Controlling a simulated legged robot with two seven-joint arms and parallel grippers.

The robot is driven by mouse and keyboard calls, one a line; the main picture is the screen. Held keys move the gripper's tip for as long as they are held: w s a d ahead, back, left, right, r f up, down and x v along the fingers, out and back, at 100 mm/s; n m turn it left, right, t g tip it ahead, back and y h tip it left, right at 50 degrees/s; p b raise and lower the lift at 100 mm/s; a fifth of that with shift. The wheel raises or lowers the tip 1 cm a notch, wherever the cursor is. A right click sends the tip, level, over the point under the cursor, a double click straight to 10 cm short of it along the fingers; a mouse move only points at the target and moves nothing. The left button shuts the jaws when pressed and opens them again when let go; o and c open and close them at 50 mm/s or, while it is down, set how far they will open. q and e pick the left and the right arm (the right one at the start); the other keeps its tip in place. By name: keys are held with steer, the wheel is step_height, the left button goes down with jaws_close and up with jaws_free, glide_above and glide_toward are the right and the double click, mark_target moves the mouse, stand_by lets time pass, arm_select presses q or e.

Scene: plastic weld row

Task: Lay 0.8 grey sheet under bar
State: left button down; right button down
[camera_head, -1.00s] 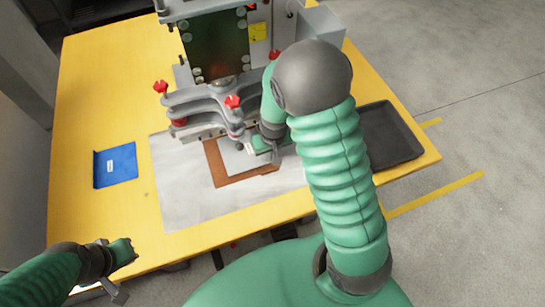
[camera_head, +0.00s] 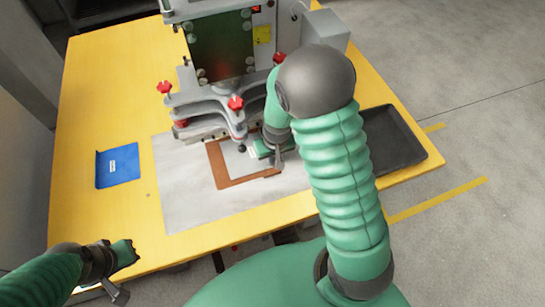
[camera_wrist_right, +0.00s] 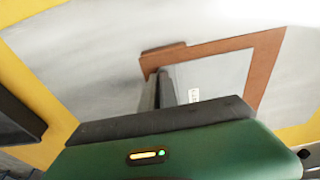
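The grey sheet (camera_wrist_right: 212,80), with a small white label, lies flat inside a brown frame (camera_wrist_right: 262,72) in the right wrist view. In the head view the brown frame (camera_head: 236,183) lies in front of the press, and my right gripper (camera_head: 277,158) is at its right side. In the wrist view my right gripper's dark fingers (camera_wrist_right: 158,88) are close together at the sheet's left edge; whether they pinch it is unclear. The press bar (camera_head: 215,108) with red knobs stands just behind the frame. My left gripper (camera_head: 128,250) is off the table's front left, its finger gap unclear.
A pale grey mat (camera_head: 185,205) lies under the frame on the yellow table (camera_head: 105,120). A blue sheet or folder (camera_head: 118,167) lies at the left. A black tray (camera_head: 395,140) stands at the right, partly behind my right arm. The mat's front left is clear.

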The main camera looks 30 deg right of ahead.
stand_by(0.7)
steer(key=c, duration=1.6)
jaws_free()
steer(key=shift+o, duration=0.2)
steer(key=shift+p, duration=0.3)
steer(key=shift+r+p, duration=1.6)
steer(key=shift+r, duration=0.05)
steer(key=shift+s+a+r+p, duration=0.1)
steer(key=shift+s+a+r, duration=0.15)
steer(key=shift+s, duration=1.05)
steer(key=shift+s+a+r+p, duration=0.1)
steer(key=shift+s+a, duration=0.3)
steer(key=shift+s, duration=0.9)
steer(key=shift+s+a+r+p, duration=0.1)
steer(key=shift+s+a+r, duration=0.15)
steer(key=shift+s, duration=1.05)
steer(key=shift+f, duration=0.1)
